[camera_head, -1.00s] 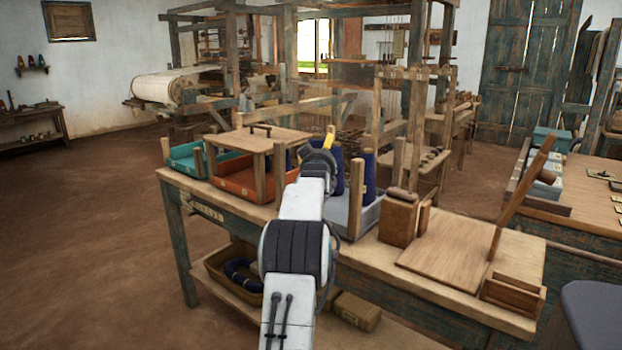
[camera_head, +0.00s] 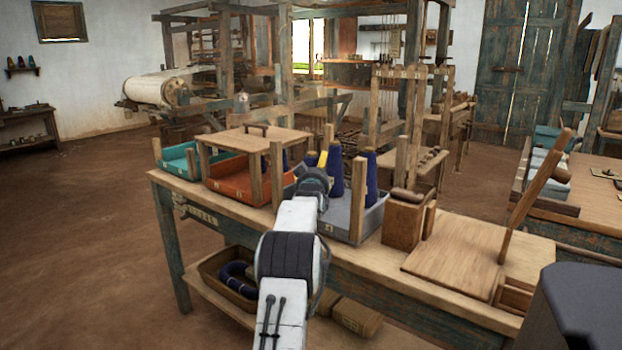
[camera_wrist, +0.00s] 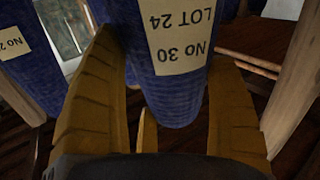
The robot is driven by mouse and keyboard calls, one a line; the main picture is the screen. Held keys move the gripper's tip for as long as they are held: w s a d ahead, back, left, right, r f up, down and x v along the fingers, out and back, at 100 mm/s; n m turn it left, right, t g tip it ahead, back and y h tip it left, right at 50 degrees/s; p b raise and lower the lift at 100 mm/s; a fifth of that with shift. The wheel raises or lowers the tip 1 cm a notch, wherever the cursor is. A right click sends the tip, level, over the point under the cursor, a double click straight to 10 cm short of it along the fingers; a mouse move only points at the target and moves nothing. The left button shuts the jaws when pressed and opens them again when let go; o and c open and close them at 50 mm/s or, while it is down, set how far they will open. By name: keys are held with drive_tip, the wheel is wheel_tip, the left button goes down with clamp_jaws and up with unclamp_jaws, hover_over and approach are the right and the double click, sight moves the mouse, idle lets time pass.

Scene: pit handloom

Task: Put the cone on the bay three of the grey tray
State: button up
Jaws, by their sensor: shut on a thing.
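My gripper (camera_wrist: 172,125) has its yellow fingers shut on a dark blue cone (camera_wrist: 180,100) with a pale label reading "NO 30 LOT 24", upside down in the wrist view. Another blue cone (camera_wrist: 25,75) with a label is at the left there. In the head view my gripper (camera_head: 318,165) is at the left part of the grey tray (camera_head: 372,222). Two blue cones stand out there, a left one (camera_head: 336,178) right beside my gripper and a right one (camera_head: 371,178). My gripper hides part of the tray, so its bays cannot be told apart.
Wooden posts rise at the tray's corners. An orange tray (camera_head: 232,180) under a small wooden stand (camera_head: 250,140) and a teal tray (camera_head: 175,160) are to the left. A wooden box (camera_head: 403,225) and a board (camera_head: 462,255) with a slanted post are to the right.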

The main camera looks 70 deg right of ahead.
drive_tip(key=shift+f, duration=0.25)
drive_tip(key=o, duration=1.1)
drive_tip(key=shift+o, duration=0.2)
drive_tip(key=shift+a, duration=0.1)
